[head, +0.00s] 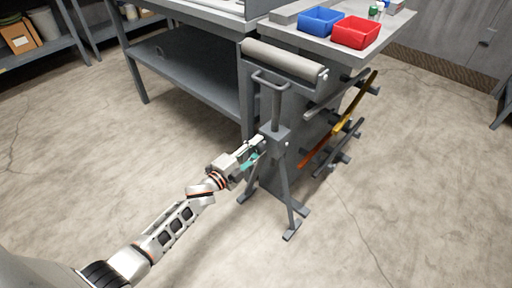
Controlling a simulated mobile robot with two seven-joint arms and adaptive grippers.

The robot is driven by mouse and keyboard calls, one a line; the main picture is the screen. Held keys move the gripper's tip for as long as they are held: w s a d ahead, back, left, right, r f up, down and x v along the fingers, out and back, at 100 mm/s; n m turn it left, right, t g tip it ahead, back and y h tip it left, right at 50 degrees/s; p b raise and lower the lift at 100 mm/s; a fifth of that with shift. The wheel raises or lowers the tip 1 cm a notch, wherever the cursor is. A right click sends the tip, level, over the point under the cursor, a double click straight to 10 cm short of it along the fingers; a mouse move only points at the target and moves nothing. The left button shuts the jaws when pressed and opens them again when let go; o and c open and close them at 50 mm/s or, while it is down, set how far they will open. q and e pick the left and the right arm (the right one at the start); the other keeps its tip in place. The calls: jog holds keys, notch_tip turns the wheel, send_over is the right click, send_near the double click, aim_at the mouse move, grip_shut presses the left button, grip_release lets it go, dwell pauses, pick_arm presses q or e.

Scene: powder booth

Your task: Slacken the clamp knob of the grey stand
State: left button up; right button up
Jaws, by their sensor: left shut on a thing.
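The grey stand (275,138) stands on splayed legs on the concrete floor, with a roller (284,60) across its top. My left gripper (256,148) is at the left side of the stand's upright, at the height of its clamp block. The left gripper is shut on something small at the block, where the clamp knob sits. The knob itself is hidden by the fingers, so how far it is turned cannot be seen. My right gripper is not in view.
A grey workbench (185,75) stands behind the stand. Bars on a side rack (340,122) stick out right of the stand. The floor at left is clear.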

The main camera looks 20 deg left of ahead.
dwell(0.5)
pick_arm(q)
jog(key=o, duration=1.1)
jog(key=shift+o, duration=0.2)
jog(key=v, duration=1.2)
jog(key=shift+r, duration=0.1)
